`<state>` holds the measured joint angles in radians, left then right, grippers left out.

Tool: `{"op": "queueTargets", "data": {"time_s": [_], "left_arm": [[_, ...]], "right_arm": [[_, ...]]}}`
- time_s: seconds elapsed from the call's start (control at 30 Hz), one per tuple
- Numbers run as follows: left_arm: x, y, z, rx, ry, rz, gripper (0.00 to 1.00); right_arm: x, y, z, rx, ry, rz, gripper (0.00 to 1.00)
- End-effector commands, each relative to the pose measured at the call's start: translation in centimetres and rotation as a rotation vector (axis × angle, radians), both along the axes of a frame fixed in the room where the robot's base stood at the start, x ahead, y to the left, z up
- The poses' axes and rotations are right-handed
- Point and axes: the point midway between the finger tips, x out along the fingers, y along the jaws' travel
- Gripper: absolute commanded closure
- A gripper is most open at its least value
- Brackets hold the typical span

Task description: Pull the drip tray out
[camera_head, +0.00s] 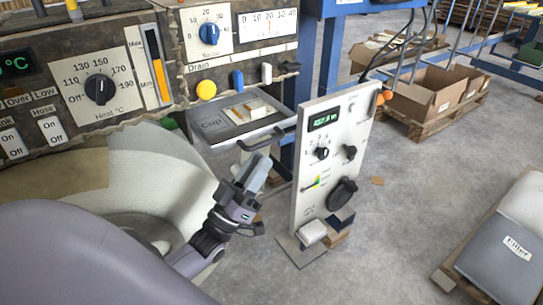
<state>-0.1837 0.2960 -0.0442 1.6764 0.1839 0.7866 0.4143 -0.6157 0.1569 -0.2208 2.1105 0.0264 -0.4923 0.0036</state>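The drip tray (213,130) is a grey, shallow tray marked "Cup", with a few small pale blocks on it. It sits under the "Drain" controls of the brown machine. My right gripper is not in view.
A white upright control panel (329,190) with knobs stands close right of the tray and gripper. A pale round drum (175,165) lies below the machine. Cardboard boxes (425,98) and a pallet with a grey "Filler" sack (502,258) are at right.

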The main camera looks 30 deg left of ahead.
Motion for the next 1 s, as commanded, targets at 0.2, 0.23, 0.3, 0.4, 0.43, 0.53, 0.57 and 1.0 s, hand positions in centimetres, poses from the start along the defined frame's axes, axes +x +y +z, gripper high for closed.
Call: {"op": "queueTargets", "data": {"time_s": [0.2, 0.23, 0.3, 0.4, 0.43, 0.53, 0.57, 1.0], "left_arm": [[0.1, 0.6, 0.4, -0.019, -0.074, -0.011, 0.77], [0.2, 0.6, 0.6, -0.02, -0.077, -0.012, 0.77], [0.7, 0.5, 1.2, -0.021, -0.081, -0.012, 0.77], [1.7, 0.3, 2.4, -0.022, -0.081, -0.012, 0.77], [2.1, 0.3, 2.7, -0.02, -0.08, -0.012, 0.77], [3.2, 0.1, 3.7, -0.02, -0.08, -0.012, 0.77], [3.5, 0.0, 4.0, -0.02, -0.08, -0.012, 0.77], [5.0, -0.2, 5.2, -0.02, -0.074, -0.012, 0.77]], "right_arm": [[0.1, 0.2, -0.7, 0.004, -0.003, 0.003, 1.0], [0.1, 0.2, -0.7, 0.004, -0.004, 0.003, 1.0], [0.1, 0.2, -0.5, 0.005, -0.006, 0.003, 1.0], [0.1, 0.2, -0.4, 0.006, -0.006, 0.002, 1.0], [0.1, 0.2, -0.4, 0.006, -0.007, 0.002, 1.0], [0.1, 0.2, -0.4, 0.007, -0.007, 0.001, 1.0], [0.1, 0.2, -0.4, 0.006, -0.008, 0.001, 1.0], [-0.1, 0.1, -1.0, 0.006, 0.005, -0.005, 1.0]]}}
